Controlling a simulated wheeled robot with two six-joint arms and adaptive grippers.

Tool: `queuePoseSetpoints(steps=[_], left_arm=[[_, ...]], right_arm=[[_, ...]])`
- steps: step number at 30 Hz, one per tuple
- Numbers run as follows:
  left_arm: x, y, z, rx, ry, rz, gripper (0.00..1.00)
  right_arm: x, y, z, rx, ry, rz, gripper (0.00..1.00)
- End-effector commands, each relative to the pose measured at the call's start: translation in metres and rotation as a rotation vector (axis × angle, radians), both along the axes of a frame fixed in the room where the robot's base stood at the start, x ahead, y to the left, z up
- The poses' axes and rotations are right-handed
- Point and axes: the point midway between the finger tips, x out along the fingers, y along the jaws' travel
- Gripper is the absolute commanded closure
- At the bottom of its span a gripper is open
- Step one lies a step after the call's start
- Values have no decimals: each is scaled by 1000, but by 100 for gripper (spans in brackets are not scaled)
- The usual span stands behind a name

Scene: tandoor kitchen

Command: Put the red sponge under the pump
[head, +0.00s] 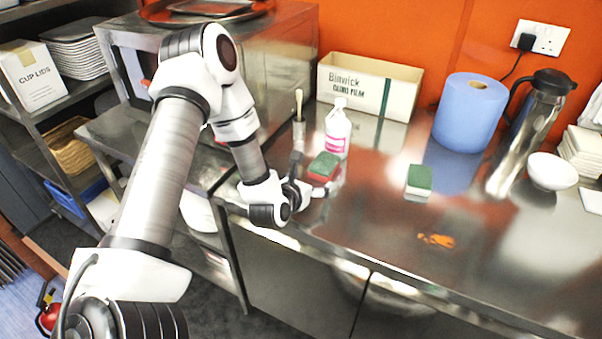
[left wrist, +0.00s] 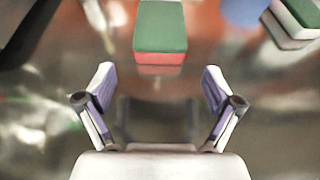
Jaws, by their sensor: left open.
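The red sponge (head: 323,168), red with a green top, lies on the steel counter just beyond my left gripper (head: 311,178). In the left wrist view the red sponge (left wrist: 160,30) is ahead of the open fingers (left wrist: 158,72), roughly centred between them. The fingers hold nothing, and a gap shows between the tips and the sponge. The steel flask (head: 532,110) with a black top and handle stands at the back right; I cannot tell whether it is the pump. My right gripper is not in view.
A white sponge with a green top (head: 418,184) lies to the right, and an orange scrap (head: 436,240) nearer the front. A white bottle (head: 338,128) stands close behind the red sponge. A blue roll (head: 469,112) and white bowl (head: 552,171) are farther right. The front right counter is clear.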

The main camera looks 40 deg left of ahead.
Motion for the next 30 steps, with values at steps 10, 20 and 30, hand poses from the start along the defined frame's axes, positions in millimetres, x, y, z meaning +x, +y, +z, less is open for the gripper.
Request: queuePoseSetpoints(steps=[10,20,30], left_arm=[[-69,-16,28,-3,-2,2,8],[-74,-18,32,0,-1,0,8],[-74,-18,31,0,-1,0,8]], right_arm=[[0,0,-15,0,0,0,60],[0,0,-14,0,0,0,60],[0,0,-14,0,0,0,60]])
